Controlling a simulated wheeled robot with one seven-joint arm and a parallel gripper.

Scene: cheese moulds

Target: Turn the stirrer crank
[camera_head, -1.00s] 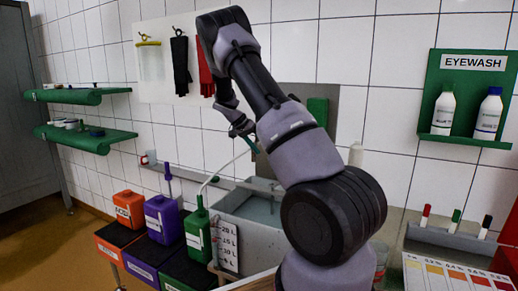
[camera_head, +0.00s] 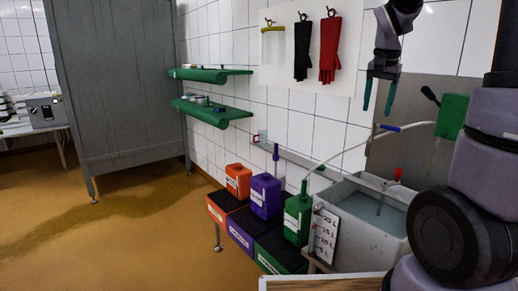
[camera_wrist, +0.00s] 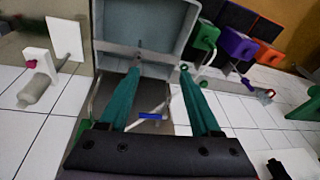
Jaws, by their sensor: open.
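The stirrer appears to be the thin rod with a red grip (camera_head: 398,173) at the grey tank (camera_head: 350,236); the rod runs down into the liquid. The crank's exact shape is too small to tell. My gripper (camera_head: 379,98) hangs above and behind the tank, near the wall, with its teal fingers spread and nothing between them. In the wrist view my gripper (camera_wrist: 159,70) is open, with the tank (camera_wrist: 145,72) beyond its fingertips. A rod there is partly hidden by the left finger. No finger clearly touches the stirrer.
A green wall box (camera_head: 452,115) with a black lever and a blue-sleeved pipe (camera_head: 390,127) are beside my gripper. Green (camera_head: 297,218), purple (camera_head: 266,196) and orange (camera_head: 238,182) canisters stand left of the tank. Gloves hang behind. The floor at left is clear.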

